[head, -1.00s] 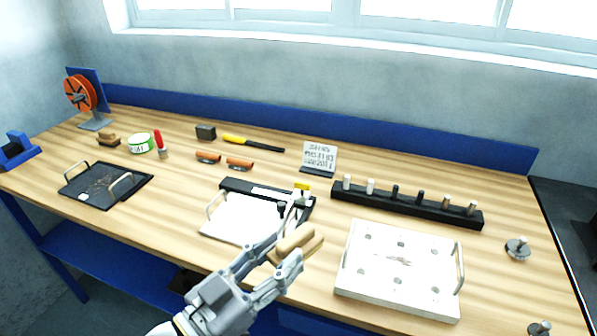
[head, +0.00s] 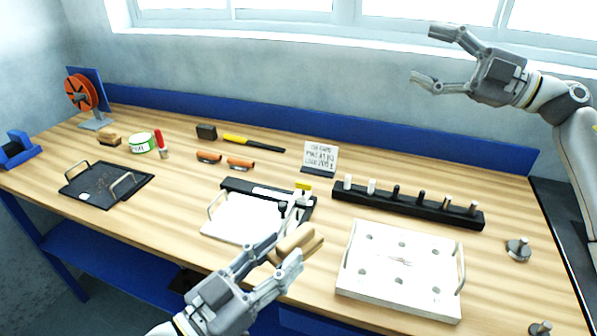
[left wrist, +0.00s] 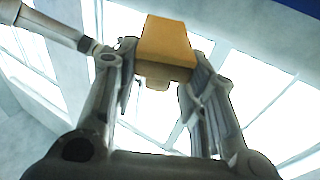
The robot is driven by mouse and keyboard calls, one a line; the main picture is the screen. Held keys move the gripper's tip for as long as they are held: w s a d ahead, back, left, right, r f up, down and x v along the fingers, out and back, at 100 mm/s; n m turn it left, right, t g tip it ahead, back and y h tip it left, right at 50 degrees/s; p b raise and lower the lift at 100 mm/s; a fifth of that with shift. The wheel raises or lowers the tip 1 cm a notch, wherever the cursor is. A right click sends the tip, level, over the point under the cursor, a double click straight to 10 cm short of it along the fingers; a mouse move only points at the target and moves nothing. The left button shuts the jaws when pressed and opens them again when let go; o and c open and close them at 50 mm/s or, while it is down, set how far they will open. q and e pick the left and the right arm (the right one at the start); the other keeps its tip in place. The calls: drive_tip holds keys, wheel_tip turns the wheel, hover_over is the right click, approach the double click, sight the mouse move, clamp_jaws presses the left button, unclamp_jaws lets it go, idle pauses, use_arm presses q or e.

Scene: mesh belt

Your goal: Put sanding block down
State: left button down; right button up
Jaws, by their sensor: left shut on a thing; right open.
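My left gripper (head: 281,255) is shut on a tan sanding block (head: 296,241), between the white tray and the white board with holes in the head view. The block appears held above the bench's front part. In the left wrist view the sanding block (left wrist: 166,42) sits between both fingers of my left gripper (left wrist: 160,75), with the windows behind it. My right gripper (head: 428,54) is open and empty, high up at the upper right, in front of the wall and window.
On the wooden bench (head: 110,230) are a black tray (head: 140,187), a white tray (head: 225,225), a white board with holes (head: 350,285), and a black rack of pegs (head: 410,208).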

drive_tip(key=s+a+n+g, duration=0.3)
drive_tip(key=s+a+g, duration=0.15)
drive_tip(key=a, duration=0.55)
drive_tip(key=g+h, duration=0.4)
drive_tip(key=h, duration=1.4)
hover_over(299, 232)
wheel_tip(299, 232, down, 13)
wheel_tip(299, 232, down, 11)
drive_tip(key=shift+r, duration=0.1)
drive_tip(key=shift+c, duration=0.2)
